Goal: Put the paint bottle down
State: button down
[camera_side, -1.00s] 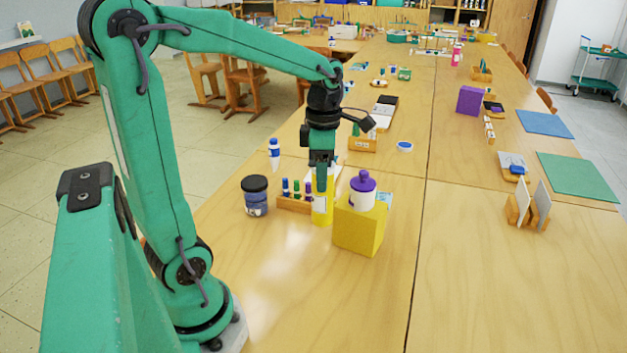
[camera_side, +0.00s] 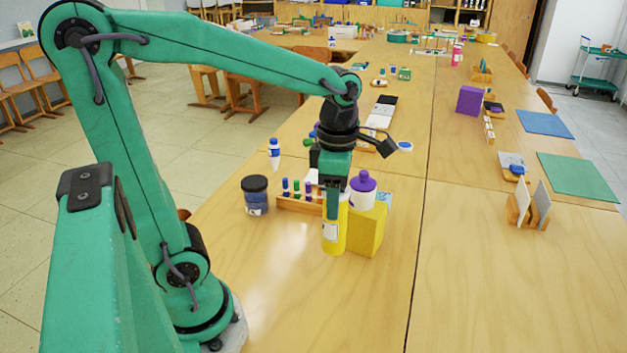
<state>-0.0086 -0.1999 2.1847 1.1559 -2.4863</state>
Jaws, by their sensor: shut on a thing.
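My gripper (camera_side: 335,196) points down and is shut on the upper part of a yellow paint bottle (camera_side: 334,238). The bottle has a pale label and is upright; its top is hidden by the gripper. It is in front of and to the left of a yellow block (camera_side: 370,232), covering part of it. I cannot tell whether its base touches the table (camera_side: 300,290) or hangs just above it.
A white bottle with a purple cap (camera_side: 363,192) stands on the yellow block. A wooden rack with several small coloured bottles (camera_side: 292,203) and a dark-lidded jar (camera_side: 255,196) stand to the left. The table's front is clear.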

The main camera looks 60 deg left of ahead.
aim_at(325, 240)
jog(key=s+d+m, duration=0.1)
jog(key=s+d, duration=0.6)
jog(key=d, duration=0.2)
jog(key=shift+m, duration=0.3)
jog(key=shift+w+f, duration=0.1)
jog(key=w+a+f, duration=0.1)
jog(key=a+f, duration=0.1)
jog(key=a, duration=0.1)
jog(key=w+a+f, duration=0.2)
jog(key=a, duration=0.1)
jog(key=w+a+f, duration=0.2)
jog(key=a+f, duration=0.1)
jog(key=a, duration=0.1)
jog(key=shift+w+a, duration=0.1)
jog(key=shift+w, duration=0.1)
jog(key=shift+f, duration=2.1)
jog(key=c, duration=0.7)
grip_release()
jog(key=shift+o, duration=0.2)
